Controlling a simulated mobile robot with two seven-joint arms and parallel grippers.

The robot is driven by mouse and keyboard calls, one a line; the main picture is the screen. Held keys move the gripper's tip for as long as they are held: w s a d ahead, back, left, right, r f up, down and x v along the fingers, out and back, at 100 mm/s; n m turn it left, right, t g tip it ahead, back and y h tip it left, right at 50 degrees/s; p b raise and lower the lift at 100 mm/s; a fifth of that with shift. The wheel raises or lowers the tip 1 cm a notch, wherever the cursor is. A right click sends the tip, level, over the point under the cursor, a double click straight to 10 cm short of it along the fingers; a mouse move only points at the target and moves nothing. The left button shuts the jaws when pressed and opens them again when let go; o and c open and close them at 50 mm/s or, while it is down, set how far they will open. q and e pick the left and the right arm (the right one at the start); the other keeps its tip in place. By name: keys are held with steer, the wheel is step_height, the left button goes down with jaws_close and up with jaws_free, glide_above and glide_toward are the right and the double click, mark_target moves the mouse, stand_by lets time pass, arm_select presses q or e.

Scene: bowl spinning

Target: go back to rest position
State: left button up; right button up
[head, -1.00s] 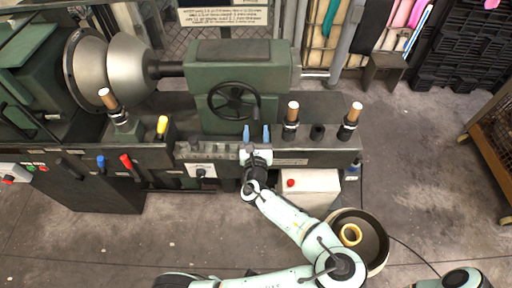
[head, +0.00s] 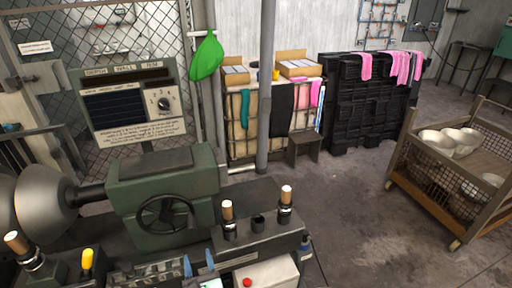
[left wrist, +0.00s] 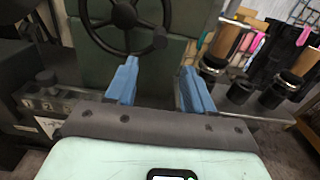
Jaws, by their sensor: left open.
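My left gripper (head: 199,266) is at the bottom of the head view, in front of the green spinning lathe (head: 165,195). Its two blue fingers are apart with nothing between them. In the left wrist view the open fingers (left wrist: 160,84) point toward the lathe's black handwheel (left wrist: 125,22), apart from it. The handwheel also shows in the head view (head: 166,222). My right gripper is in neither current view.
Wooden-handled tools (head: 228,212) stand on the lathe bed right of the handwheel. A wire-sided cart (head: 408,150) with metal bowls (head: 437,142) stands at the right. Black stacked crates (head: 365,100) and a small stool (head: 304,148) stand at the back. The floor between lathe and cart is clear.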

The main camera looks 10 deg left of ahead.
arm_select(q)
steer(key=s+a+f+n+g, duration=0.3)
steer(key=s+f+n, duration=0.15)
steer(key=f, duration=0.35)
steer(key=s+a+f+n+g, duration=0.3)
steer(key=s+f+g, duration=0.15)
steer(key=f, duration=0.35)
steer(key=s+a+f+n+g, duration=0.25)
steer(key=s+f+n, duration=0.2)
steer(key=f, duration=0.35)
steer(key=s+d+f+n+g+h+p, duration=0.2)
steer(key=s+d+f+n+g+h, duration=0.45)
steer(key=s+d+f+n, duration=0.6)
steer(key=d+r+n+h, duration=0.5)
steer(key=d+n+h, duration=0.1)
steer(key=d+n, duration=0.2)
steer(key=shift+w+d+r+n+p, duration=0.3)
steer(key=shift+d+r+n, duration=0.1)
steer(key=shift+n, duration=0.15)
arm_select(e)
steer(key=r, duration=0.1)
steer(key=w+r, duration=0.1)
steer(key=r, duration=0.1)
steer(key=shift+w, duration=0.2)
